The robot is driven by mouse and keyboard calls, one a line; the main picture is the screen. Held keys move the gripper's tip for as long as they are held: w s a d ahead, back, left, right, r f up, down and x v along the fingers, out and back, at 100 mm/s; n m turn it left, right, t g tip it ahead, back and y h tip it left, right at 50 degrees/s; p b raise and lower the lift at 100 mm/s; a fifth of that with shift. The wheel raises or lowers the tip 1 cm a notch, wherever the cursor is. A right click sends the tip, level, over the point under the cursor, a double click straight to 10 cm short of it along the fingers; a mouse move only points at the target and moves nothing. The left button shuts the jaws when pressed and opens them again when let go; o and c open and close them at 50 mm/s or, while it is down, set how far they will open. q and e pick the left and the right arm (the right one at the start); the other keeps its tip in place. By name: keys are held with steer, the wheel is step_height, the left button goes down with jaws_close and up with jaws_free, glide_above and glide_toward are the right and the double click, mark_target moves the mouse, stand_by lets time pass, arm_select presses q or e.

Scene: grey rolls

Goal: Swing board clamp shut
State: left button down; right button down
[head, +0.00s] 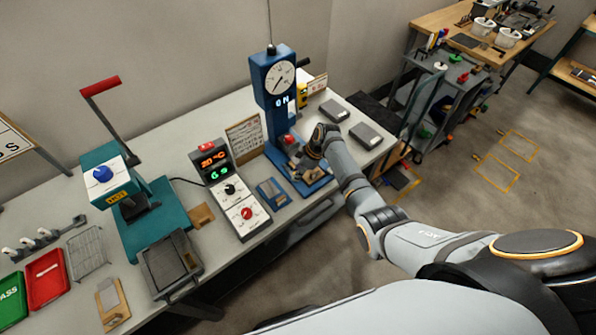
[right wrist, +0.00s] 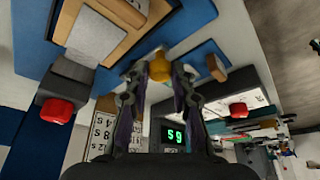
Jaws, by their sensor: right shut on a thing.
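The blue test stand (head: 265,118) with a round dial stands at the back of the bench. My right gripper (head: 308,156) is at its base, beside the column, and partly hides what lies there. In the right wrist view, my right gripper (right wrist: 157,84) is shut on a yellow-orange knob (right wrist: 160,66), which sits between the fingertips. I take the knob to be the clamp's handle; how far the clamp is swung cannot be told. A wooden block with a grey board (right wrist: 92,36) lies close by on the blue base (right wrist: 128,66). My left gripper is out of view.
A red button (head: 289,139) sits on the stand, close to my right gripper. A control box (head: 228,185) with lit readings and a teal press (head: 143,208) stand to the left. Dark flat boxes (head: 367,135) lie at the right end of the bench.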

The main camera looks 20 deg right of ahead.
steer(key=m+p, duration=0.1)
steer(key=a+m+p, duration=0.1)
steer(key=m+t+p, duration=0.1)
steer(key=shift+s+a+r+h, duration=0.25)
steer(key=shift+a+h, duration=0.05)
steer(key=shift+a+m+t+h+p, duration=0.3)
steer(key=shift+a+m+p, duration=0.15)
steer(key=shift+m+p, duration=0.5)
steer(key=shift+w+a+f+m+h+p, duration=0.1)
steer(key=shift+a+m+h+p, duration=0.35)
steer(key=shift+m, duration=0.6)
steer(key=shift+w+a+f+m+t+h, duration=0.1)
steer(key=shift+a+m+t+h, duration=0.1)
steer(key=shift+a+m, duration=0.3)
steer(key=shift+w+a+m+t+h, duration=0.1)
steer(key=shift+a+m+t, duration=0.1)
steer(key=shift+m, duration=0.5)
steer(key=shift+w+a+m+h+b, duration=0.15)
steer(key=shift+w+a+m+h, duration=0.2)
steer(key=shift+m, duration=0.6)
steer(key=shift+w+a+m+h+b, duration=0.2)
steer(key=shift+a+m+h, duration=0.15)
steer(key=shift+m, duration=0.6)
steer(key=c, duration=1.1)
jaws_free()
steer(key=shift+c, duration=0.2)
